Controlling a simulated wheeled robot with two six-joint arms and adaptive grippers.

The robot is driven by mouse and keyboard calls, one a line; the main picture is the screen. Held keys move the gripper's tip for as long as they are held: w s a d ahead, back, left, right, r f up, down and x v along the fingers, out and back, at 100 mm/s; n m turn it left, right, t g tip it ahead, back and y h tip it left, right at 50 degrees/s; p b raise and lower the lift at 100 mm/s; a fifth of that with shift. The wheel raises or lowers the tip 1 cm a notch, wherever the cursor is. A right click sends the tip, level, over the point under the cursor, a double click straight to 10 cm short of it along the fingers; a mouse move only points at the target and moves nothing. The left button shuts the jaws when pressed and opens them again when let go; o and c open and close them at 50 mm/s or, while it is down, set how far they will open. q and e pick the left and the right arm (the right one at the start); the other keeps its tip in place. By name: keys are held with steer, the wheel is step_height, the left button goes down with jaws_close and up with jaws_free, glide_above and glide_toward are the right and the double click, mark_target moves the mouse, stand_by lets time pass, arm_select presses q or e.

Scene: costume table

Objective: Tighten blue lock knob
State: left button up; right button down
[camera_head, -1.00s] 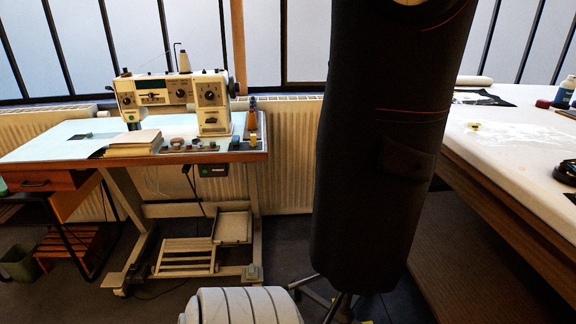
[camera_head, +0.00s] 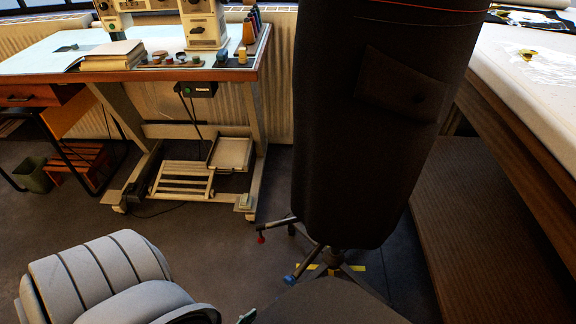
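The blue lock knob (camera_head: 290,280) sits low on the leg stand (camera_head: 316,264) under the dark dress form (camera_head: 380,120), near the floor at the bottom middle. It is small, and its turned position cannot be told. A red knob (camera_head: 262,239) is on the end of another leg, further left and higher in the picture. Neither of my grippers is in view, so nothing is seen touching the blue knob.
A dark flat surface (camera_head: 325,306) lies at the bottom middle. A sewing table (camera_head: 150,70) stands behind left, a white-topped table (camera_head: 520,70) at right. Floor between seat and stand is clear.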

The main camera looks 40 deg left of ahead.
mark_target(289, 284)
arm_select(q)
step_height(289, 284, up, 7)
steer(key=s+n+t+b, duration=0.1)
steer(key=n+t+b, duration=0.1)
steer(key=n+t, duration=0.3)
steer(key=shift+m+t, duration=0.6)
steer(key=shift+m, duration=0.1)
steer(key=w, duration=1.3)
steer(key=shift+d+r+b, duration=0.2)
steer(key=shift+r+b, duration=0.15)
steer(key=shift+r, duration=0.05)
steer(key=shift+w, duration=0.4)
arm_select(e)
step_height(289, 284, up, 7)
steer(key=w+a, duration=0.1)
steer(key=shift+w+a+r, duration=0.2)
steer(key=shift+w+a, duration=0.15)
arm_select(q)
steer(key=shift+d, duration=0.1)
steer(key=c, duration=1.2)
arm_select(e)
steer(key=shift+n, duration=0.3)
